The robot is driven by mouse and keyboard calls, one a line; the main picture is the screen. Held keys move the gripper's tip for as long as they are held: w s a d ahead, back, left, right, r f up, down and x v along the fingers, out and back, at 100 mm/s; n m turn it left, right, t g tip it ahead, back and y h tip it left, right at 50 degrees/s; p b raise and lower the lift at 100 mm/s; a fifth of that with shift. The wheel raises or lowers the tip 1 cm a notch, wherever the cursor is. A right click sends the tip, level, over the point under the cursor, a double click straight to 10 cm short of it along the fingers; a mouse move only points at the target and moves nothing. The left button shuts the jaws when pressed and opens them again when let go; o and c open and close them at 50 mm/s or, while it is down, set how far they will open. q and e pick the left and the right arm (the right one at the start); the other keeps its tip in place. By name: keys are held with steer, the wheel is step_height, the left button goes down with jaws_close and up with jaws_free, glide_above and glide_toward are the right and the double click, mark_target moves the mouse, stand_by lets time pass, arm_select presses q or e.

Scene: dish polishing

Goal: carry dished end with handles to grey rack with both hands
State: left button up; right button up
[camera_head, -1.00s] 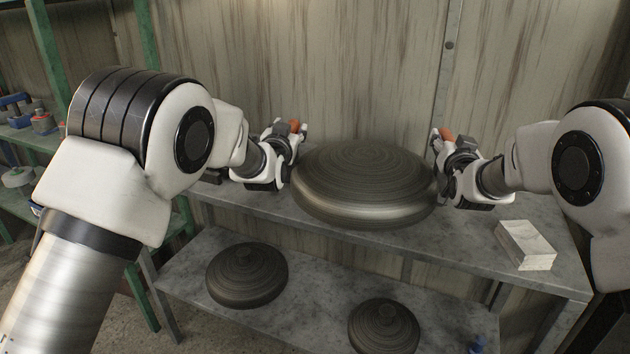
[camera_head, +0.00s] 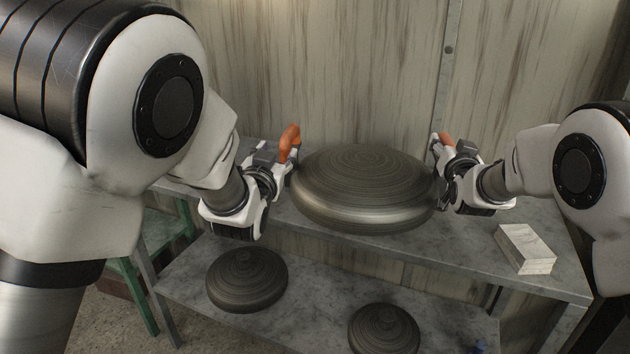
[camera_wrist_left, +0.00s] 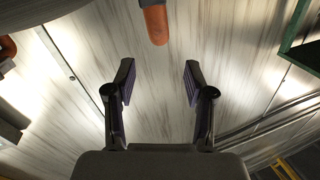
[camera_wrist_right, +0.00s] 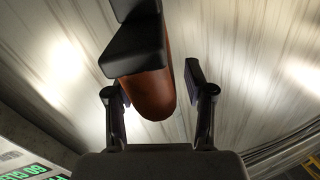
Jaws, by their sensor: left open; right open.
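The dished end (camera_head: 362,190) is a large dark ribbed metal dome resting on the upper shelf of the grey rack (camera_head: 470,250). Its left orange handle (camera_head: 290,143) stands at its left edge. The handle also shows in the left wrist view (camera_wrist_left: 155,22), beyond the fingertips. My left gripper (camera_head: 280,165) is open and empty close to it. The right orange handle (camera_head: 446,139) is mostly covered by my right gripper (camera_head: 442,165). In the right wrist view this handle (camera_wrist_right: 152,92) lies between the open fingers; whether they touch it I cannot tell.
A pale block (camera_head: 525,248) lies on the upper shelf at the right. Two smaller dark domes, left (camera_head: 246,279) and right (camera_head: 384,328), rest on the lower shelf. A wooden wall (camera_head: 370,70) stands behind. A green shelf frame (camera_head: 165,232) is at the left.

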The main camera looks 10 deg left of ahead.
steer(key=s, duration=1.1)
steer(key=shift+s, duration=0.35)
